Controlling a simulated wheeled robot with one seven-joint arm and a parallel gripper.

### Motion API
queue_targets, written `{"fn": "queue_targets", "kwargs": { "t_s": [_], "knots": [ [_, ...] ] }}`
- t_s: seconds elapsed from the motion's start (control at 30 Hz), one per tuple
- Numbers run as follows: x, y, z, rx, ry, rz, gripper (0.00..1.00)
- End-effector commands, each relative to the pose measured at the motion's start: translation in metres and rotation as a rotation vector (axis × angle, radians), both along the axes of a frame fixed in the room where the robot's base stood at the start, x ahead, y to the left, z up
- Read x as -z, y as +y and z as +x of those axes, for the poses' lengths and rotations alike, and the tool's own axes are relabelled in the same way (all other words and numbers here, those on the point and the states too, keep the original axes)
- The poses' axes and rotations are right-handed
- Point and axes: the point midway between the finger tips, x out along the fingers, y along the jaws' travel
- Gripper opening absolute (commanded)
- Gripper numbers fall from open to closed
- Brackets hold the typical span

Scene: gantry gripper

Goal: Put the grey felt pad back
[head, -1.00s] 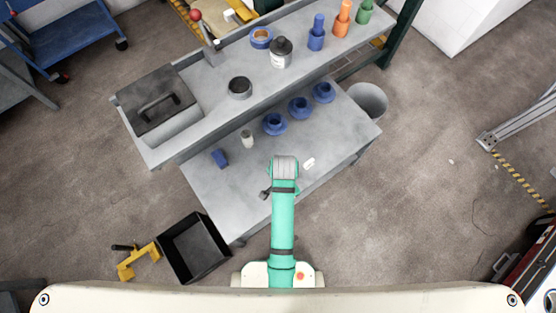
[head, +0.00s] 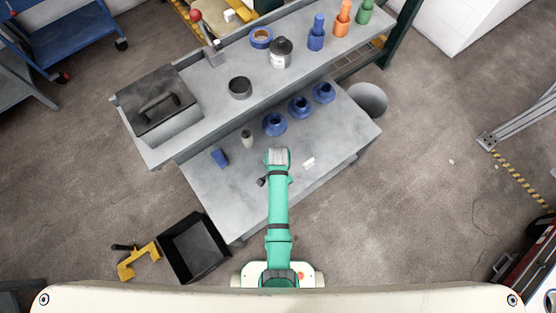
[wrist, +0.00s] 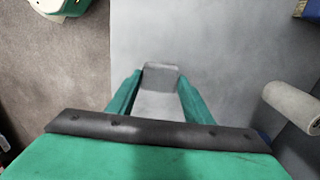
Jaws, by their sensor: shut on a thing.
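The grey felt pad (wrist: 161,69) is a small flat grey piece between the fingertips in the wrist view. My gripper (wrist: 160,78) has green fingers and is shut on the pad, which it holds over the pale grey bench surface. I cannot tell how high above the surface it is. In the head view my own arm hides the fingertips and the pad. The arm's end is above the lower grey bench top (head: 230,205), between a small pale cylinder and a small white block.
On the lower top are the pale cylinder (head: 247,139), a blue block (head: 220,158), blue flanged pieces (head: 274,125) and the white block (head: 309,162). The raised shelf (head: 215,95) holds a lidded box (head: 153,102) and a dark round tin (head: 240,88). A black bin (head: 193,249) stands on the floor.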

Motion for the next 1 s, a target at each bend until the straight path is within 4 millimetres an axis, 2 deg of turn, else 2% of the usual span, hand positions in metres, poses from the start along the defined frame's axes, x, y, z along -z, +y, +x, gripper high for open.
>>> {"fn": "queue_targets", "kwargs": {
  "t_s": [0.23,0.27,0.3,0.33,0.6,0.73,0.87,1.0],
  "knots": [
    [0.001,0.0,0.0,0.0,0.0,0.0,0.25],
    [0.001,0.0,0.0,0.0,0.0,0.0,0.53],
    [0.001,0.0,0.0,0.0,0.0,0.0,0.63],
    [0.001,0.0,0.0,0.0,0.0,0.0,0.65],
    [0.0,0.0,0.0,0.0,0.0,0.0,0.65],
    [-0.006,0.0,0.0,0.0,-0.001,0.001,0.65],
    [-0.025,0.0,0.001,0.0,-0.002,0.0,0.65],
    [-0.053,0.0,0.001,0.0,-0.004,0.0,0.65]
  ]
}}
